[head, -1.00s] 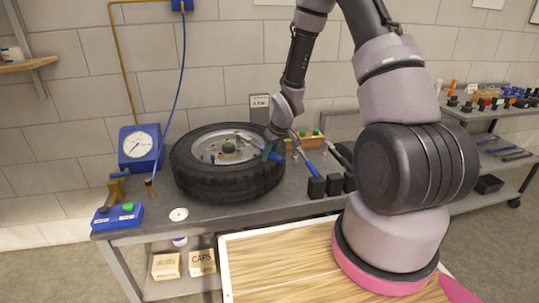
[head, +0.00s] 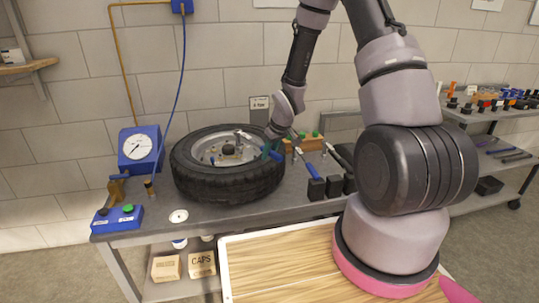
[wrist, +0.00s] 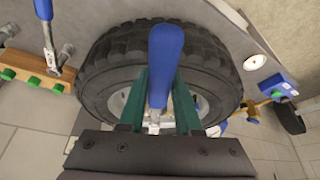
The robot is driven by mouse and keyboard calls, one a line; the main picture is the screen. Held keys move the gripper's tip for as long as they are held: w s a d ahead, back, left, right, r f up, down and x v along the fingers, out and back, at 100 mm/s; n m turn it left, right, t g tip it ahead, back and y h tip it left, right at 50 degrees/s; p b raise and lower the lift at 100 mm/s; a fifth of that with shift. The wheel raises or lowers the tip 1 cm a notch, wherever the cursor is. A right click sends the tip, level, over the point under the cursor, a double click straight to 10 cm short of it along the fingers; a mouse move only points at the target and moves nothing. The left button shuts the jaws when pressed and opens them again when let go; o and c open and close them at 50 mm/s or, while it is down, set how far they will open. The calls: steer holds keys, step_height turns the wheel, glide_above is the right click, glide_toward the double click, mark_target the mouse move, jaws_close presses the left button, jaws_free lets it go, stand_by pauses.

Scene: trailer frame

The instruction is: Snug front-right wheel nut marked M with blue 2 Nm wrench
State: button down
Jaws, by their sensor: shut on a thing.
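A wheel with a black tyre (head: 226,184) lies flat on the grey bench, its silver rim facing up with a dark hub in the middle. The tyre also fills the middle of the wrist view (wrist: 108,73). My gripper (head: 272,150) is at the right side of the wheel, over the tyre edge. In the wrist view its green fingers (wrist: 160,100) are shut on the blue handle of a wrench (wrist: 166,52). The wrench's metal shaft reaches over the rim toward the nuts (head: 241,135). The M mark and the exact seating of the socket are too small to tell.
Another blue-handled wrench (head: 309,167) stands in black holders (head: 333,186) right of the wheel. A wooden block with green knobs (head: 304,143) is behind. A blue pressure gauge (head: 140,147) and a blue button box (head: 117,218) stand left. A wooden-topped tray (head: 275,270) lies in front.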

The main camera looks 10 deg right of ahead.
steer(key=shift+r, duration=0.8)
stand_by(0.6)
